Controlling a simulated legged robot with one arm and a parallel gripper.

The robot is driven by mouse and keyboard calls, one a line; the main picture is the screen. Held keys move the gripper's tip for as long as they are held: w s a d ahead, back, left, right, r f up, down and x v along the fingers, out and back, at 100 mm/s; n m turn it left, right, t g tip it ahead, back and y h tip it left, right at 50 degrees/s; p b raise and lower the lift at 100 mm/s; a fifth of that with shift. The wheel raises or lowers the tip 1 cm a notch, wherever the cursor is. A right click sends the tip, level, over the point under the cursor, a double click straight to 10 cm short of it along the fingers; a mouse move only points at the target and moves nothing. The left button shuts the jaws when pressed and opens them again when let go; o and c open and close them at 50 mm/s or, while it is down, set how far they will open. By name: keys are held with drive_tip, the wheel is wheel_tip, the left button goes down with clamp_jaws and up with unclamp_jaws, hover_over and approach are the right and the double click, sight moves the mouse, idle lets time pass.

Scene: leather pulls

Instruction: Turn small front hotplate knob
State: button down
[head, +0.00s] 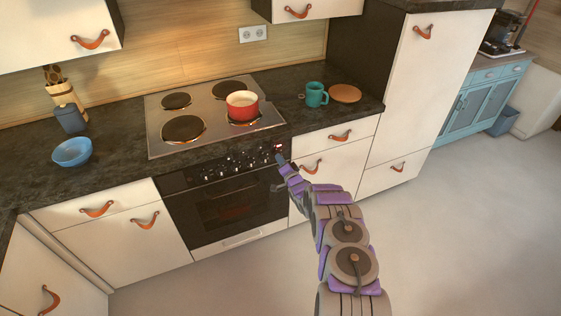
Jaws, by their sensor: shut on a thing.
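The hotplate (155,137) has several dark burners, and a red pot (242,105) stands on its front right burner. A row of small knobs (235,160) runs along the black oven front (200,178) below it. My gripper (279,157) is at the right end of this row, shut on a knob there. The knob in its jaws is mostly hidden by the gripper, and its turn angle cannot be made out. A small red spot shows at the gripper's tip.
A teal mug (316,94) and a round wooden board (345,93) stand right of the hotplate. A blue bowl (72,152) and a dark blue jar (69,117) stand left. Drawers with leather pulls (311,167) flank the oven. The floor (440,240) to the right is clear.

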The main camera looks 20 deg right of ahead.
drive_tip(key=shift+d, duration=0.2)
drive_tip(key=c, duration=1.1)
unclamp_jaws()
drive_tip(key=shift+d, duration=0.1)
drive_tip(key=shift+c, duration=0.2)
drive_tip(key=shift+s+a, duration=0.1)
drive_tip(key=shift+a, duration=0.1)
drive_tip(key=s+p, duration=0.3)
drive_tip(key=s, duration=1.4)
drive_tip(key=shift+d+f+p, duration=0.15)
drive_tip(key=shift+p, duration=0.15)
